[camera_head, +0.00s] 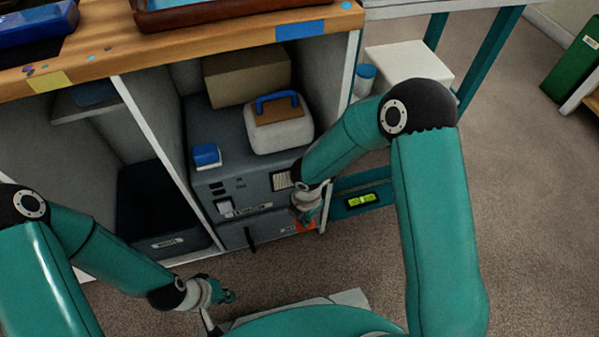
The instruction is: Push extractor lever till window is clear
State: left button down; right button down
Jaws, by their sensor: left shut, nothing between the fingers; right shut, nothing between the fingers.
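A grey box-shaped unit (235,237), which looks like the extractor, stands in the right compartment under the wooden bench. A black upright bar (250,238), possibly a handle or lever, is on its lower front. A white switch-like part (224,207) sits higher at its left. A pale striped panel (281,180) is at its upper right; I cannot tell if this is the window. My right gripper (307,214) is shut and empty at the unit's right front, beside an orange-red patch (304,226). Contact is unclear. My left gripper (229,296) is shut and empty, low over the floor.
A white case with a blue handle (279,124), a cardboard box (247,77) and a blue-and-white container (206,155) stand on the unit. A black bin (160,205) fills the compartment to the left. A teal bar with a yellow-green level (361,200) lies right. Carpet is open further right.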

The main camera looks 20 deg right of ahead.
jog(key=shift+r, duration=0.15)
notch_tip(320, 180, up, 4)
jog(key=p, duration=0.4)
dwell(0.5)
jog(key=s+r, duration=0.1)
jog(key=s+r+p, duration=0.1)
jog(key=r, duration=0.1)
jog(key=s+r+p, duration=0.1)
jog(key=r, duration=0.1)
dwell(0.3)
jog(key=shift+d, duration=0.15)
